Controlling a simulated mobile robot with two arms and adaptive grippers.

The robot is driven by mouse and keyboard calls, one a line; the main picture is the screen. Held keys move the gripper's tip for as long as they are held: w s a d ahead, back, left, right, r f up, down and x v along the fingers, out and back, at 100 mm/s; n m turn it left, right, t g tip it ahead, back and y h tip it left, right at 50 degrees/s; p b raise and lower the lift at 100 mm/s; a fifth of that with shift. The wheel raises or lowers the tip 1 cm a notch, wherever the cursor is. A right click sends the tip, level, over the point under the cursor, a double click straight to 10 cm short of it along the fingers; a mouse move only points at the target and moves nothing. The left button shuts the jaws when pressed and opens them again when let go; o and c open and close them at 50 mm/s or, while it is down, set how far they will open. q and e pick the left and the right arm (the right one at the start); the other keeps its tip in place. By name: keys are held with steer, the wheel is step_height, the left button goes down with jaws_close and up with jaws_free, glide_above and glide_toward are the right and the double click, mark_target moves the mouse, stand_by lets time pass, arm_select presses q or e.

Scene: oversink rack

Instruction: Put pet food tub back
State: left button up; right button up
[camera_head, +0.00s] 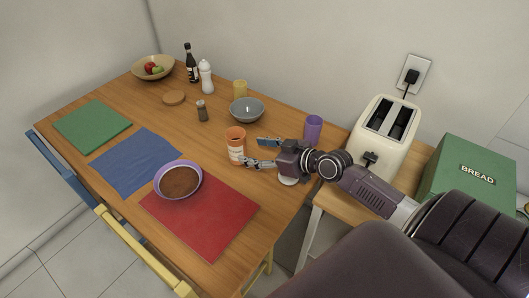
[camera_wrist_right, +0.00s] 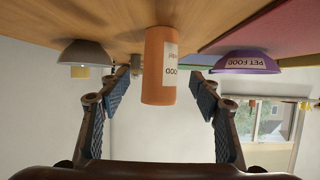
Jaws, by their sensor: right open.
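The orange pet food tub (camera_head: 236,148) stands upright on the wooden table, with a white label on its side. In the wrist view, which shows the table at the top, the tub (camera_wrist_right: 158,65) is centred between the fingers, and part of its label reads "FOOD". My right gripper (camera_head: 262,152) is open, low over the table just right of the tub, its fingers pointing at it. A purple bowl (camera_head: 164,189) with brown food inside sits on the red mat; the bowl (camera_wrist_right: 246,64) is labelled "PET FOOD" in the wrist view. My left gripper is not in view.
A grey bowl (camera_head: 247,113), a yellow cup (camera_head: 240,89) and a purple cup (camera_head: 313,128) stand behind the tub. A toaster (camera_head: 384,135) and a green bread box (camera_head: 470,179) are at right. Red (camera_head: 222,222), blue (camera_head: 133,163) and green (camera_head: 92,125) mats lie along the front.

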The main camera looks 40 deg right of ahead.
steer(key=shift+v, duration=2.05)
